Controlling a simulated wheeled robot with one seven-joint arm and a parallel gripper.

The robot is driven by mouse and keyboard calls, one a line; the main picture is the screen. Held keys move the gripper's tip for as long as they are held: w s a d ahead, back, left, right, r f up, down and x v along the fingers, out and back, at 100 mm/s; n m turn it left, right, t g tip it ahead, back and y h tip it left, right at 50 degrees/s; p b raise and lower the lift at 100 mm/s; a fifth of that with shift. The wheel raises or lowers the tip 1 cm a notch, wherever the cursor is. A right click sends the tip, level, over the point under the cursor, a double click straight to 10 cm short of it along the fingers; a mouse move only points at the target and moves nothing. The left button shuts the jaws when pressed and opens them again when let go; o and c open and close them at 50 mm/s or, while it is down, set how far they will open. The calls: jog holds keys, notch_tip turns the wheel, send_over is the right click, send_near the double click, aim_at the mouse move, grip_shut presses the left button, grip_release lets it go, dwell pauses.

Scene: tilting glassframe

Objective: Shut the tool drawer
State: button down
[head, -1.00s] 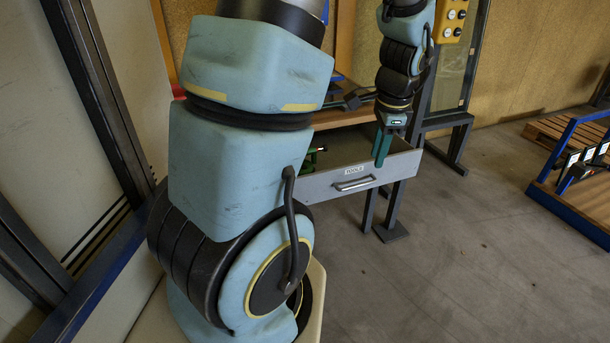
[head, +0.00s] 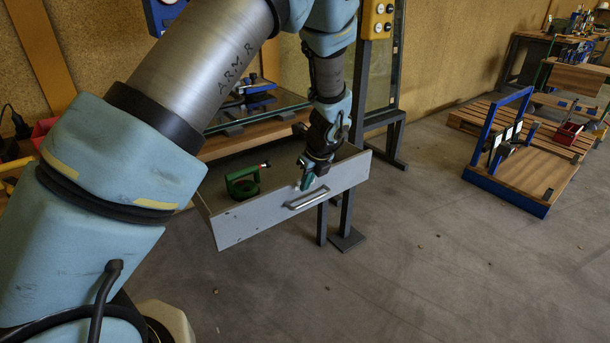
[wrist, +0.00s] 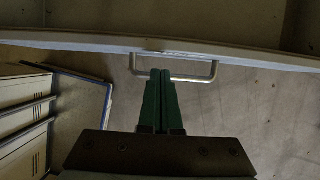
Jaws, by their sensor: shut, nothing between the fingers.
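The tool drawer (head: 255,223) stands pulled out beneath the bench, with a grey front and a metal bar handle (head: 307,198). A green tool (head: 242,184) shows inside it. My gripper (head: 305,184) is at the upper middle of the drawer front, just above the handle in the head view. In the wrist view, its green fingers (wrist: 161,76) are together and empty, with the tips overlapping the handle (wrist: 205,79) just short of the front's top edge (wrist: 80,42). I cannot tell whether the fingers touch the drawer.
The wooden bench (head: 240,138) carries a glass pane (head: 250,110) above the drawer. A dark metal leg (head: 346,215) stands under the drawer's right part. A blue-framed cart (head: 520,185) stands at right. The floor in front of the drawer is clear.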

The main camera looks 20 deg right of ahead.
send_over(298, 203)
jog(key=s, duration=0.2)
jog(key=shift+f, duration=2.15)
jog(key=shift+s+d, duration=0.15)
jog(key=shift+d, duration=0.15)
